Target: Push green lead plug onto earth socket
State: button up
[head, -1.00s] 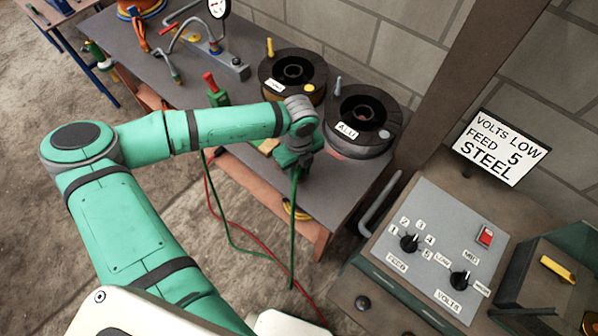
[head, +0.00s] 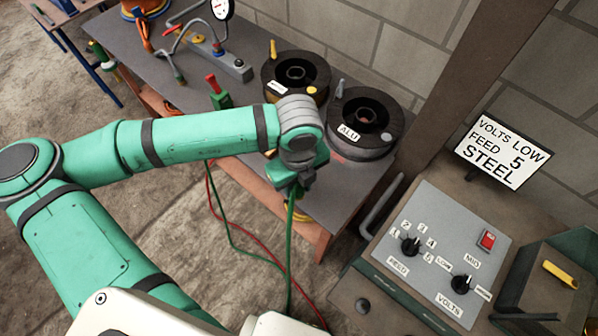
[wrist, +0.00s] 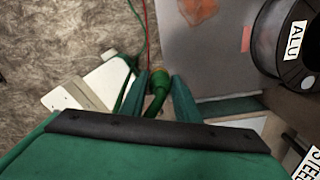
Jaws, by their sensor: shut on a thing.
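My gripper (head: 296,188) is over the front right part of the grey workbench, below the ALU spool in the head view. In the wrist view my gripper (wrist: 164,97) is shut on the green lead plug (wrist: 158,88), with the plug between its two fingers. The green lead (head: 291,240) hangs from it past the bench edge towards the floor. My wrist hides most of the plug in the head view. I cannot make out the earth socket for certain.
The ALU spool (head: 346,133) and another spool (head: 270,88) stand behind my gripper. A green block with a red top (head: 217,94) is left of them. A red lead (head: 250,250) hangs beside the bench (head: 340,190). A control panel (head: 440,245) is at right.

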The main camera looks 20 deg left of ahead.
jog(key=s, duration=0.1)
jog(key=s+r, duration=0.1)
jog(key=s+d+r, duration=0.1)
jog(key=s, duration=0.1)
jog(key=shift+d, duration=0.1)
jog(key=shift+f, duration=0.1)
